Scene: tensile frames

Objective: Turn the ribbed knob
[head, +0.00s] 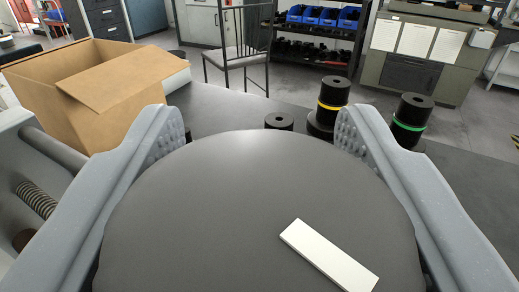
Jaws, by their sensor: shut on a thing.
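The knob (240,210) is a large, dark grey disc that fills the lower middle of the head view. Its face looks smooth, and the ribs on its side cannot be made out. A white bar mark (328,256) lies on the face, slanting from the middle toward the lower right. My gripper (258,140) is shut on the knob, with one pale grey jaw on its left side and one on its right. The jaws hide the knob's sides, and its lower edge is out of the picture.
An open cardboard box (62,100) stands at left. Black cylinders with a yellow band (330,105) and a green band (412,112) stand beyond the right jaw, near a low black cylinder (279,121). A chair (240,50) and shelves (318,45) are farther back.

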